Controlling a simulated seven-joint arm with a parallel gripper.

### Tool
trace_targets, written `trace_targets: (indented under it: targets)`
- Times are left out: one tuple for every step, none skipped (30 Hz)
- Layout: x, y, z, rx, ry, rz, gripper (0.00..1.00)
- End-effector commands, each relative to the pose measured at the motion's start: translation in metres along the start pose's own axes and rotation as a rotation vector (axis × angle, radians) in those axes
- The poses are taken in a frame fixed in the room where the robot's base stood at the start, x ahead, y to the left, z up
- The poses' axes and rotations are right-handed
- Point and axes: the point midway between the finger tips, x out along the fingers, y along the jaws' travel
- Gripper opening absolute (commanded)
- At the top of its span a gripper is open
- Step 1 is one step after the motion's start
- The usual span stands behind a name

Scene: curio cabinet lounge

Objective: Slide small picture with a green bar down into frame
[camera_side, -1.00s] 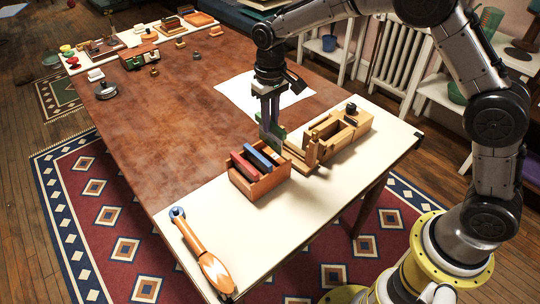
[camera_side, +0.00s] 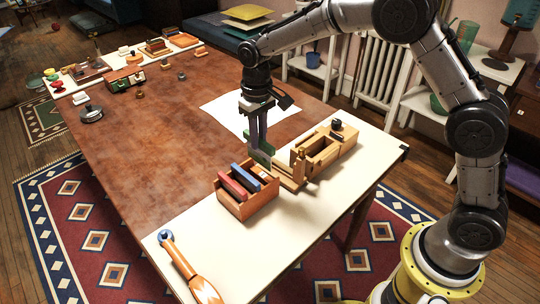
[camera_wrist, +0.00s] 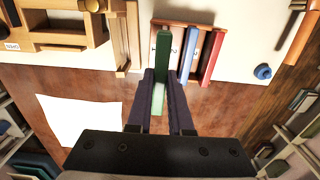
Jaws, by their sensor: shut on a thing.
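My gripper (camera_side: 259,142) is shut on a green bar-like piece, the picture with the green bar (camera_side: 262,152). In the wrist view, my gripper (camera_wrist: 160,92) has its fingers on both sides of the green piece (camera_wrist: 163,52), which points away from the wrist. It overlaps the left part of an open reddish wooden box (camera_wrist: 182,24); I cannot tell whether it touches the box. In the side view, the box (camera_side: 240,208) holds a red piece (camera_side: 238,189) and a blue piece (camera_side: 246,178). A light wood frame-like fixture (camera_side: 318,153) stands right of my gripper.
A wooden-handled tool (camera_side: 188,266) lies at the near end of the pale board (camera_side: 290,228). A white sheet (camera_side: 232,113) lies on the brown table (camera_side: 150,150) behind my gripper. Several small items stand at the far end. The middle of the table is clear.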

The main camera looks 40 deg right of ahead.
Motion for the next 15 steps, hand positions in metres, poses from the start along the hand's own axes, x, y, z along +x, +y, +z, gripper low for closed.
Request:
trace_targets:
  targets:
    - [-0.006, 0.010, -0.001, -0.002, 0.004, 0.000, 0.00]
    - [-0.010, 0.017, -0.001, -0.006, 0.005, 0.000, 0.00]
    - [-0.016, 0.026, 0.000, -0.016, 0.005, 0.000, 0.00]
    - [-0.020, 0.034, 0.000, -0.022, 0.005, 0.000, 0.00]
    - [-0.024, 0.041, 0.001, -0.029, 0.005, 0.000, 0.00]
    - [-0.029, 0.050, 0.002, -0.038, 0.005, 0.000, 0.00]
    - [-0.033, 0.056, 0.003, -0.046, 0.004, 0.000, 0.00]
    - [-0.037, 0.062, 0.004, -0.052, 0.004, 0.000, 0.00]
    - [-0.041, 0.068, 0.005, -0.060, 0.005, 0.000, 0.00]
    - [-0.043, 0.072, 0.006, -0.065, 0.004, 0.000, 0.00]
    - [-0.044, 0.075, 0.007, -0.069, 0.002, 0.000, 0.00]
    - [-0.046, 0.078, 0.008, -0.074, 0.001, 0.000, 0.00]
    - [-0.047, 0.079, 0.008, -0.077, 0.001, 0.000, 0.00]
    - [-0.047, 0.080, 0.008, -0.079, 0.001, 0.000, 0.00]
    - [-0.048, 0.081, 0.009, -0.080, 0.001, 0.000, 0.00]
